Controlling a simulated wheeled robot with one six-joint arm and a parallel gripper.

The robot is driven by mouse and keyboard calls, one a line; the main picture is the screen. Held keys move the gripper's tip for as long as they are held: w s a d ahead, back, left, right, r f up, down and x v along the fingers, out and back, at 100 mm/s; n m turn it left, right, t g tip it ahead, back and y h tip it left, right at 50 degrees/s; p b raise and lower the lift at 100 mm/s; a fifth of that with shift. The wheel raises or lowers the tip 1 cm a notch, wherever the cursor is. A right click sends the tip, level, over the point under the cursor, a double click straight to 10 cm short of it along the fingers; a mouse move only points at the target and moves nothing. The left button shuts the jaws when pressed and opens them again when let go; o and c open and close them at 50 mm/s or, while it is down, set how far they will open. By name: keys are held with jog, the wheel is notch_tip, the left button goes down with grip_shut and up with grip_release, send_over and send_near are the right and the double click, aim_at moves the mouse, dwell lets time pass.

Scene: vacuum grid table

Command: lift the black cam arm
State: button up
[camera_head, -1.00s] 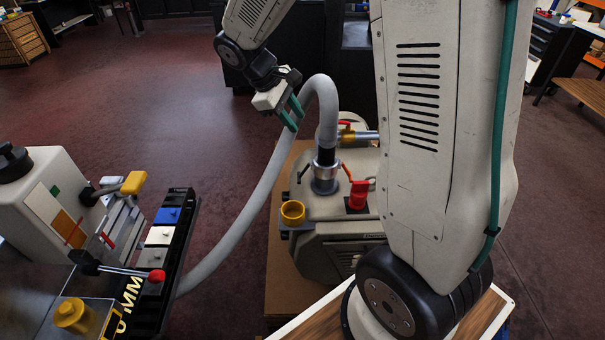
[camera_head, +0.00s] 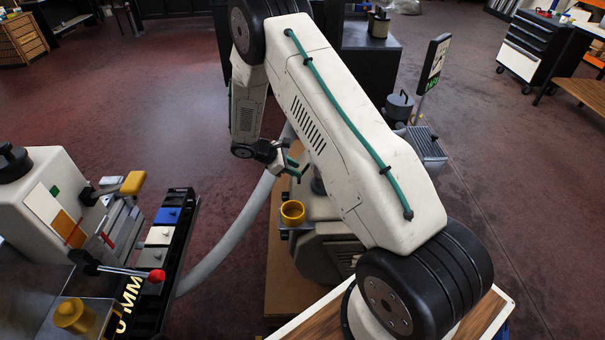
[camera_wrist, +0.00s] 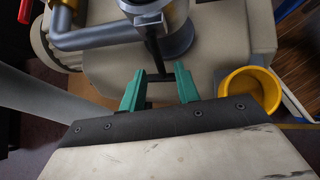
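My gripper (camera_head: 296,167) is in front of the pump-like machine, low beside the grey hose. In the wrist view its two green fingers (camera_wrist: 160,76) are open. The black cam arm (camera_wrist: 153,52) hangs down from the metal hose coupling (camera_wrist: 150,12), and its lower end lies between the fingertips in the picture. I cannot tell whether either finger touches it. In the head view my arm covers the coupling and the cam arm.
A yellow cup (camera_wrist: 250,92) sits close to the right of the fingers; it also shows in the head view (camera_head: 292,212). The grey hose (camera_head: 240,228) curves down to the black rack (camera_head: 160,275). The beige machine body (camera_head: 318,252) lies below.

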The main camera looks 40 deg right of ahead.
aim_at(303, 173)
jog(key=shift+x, duration=2.3)
grip_shut()
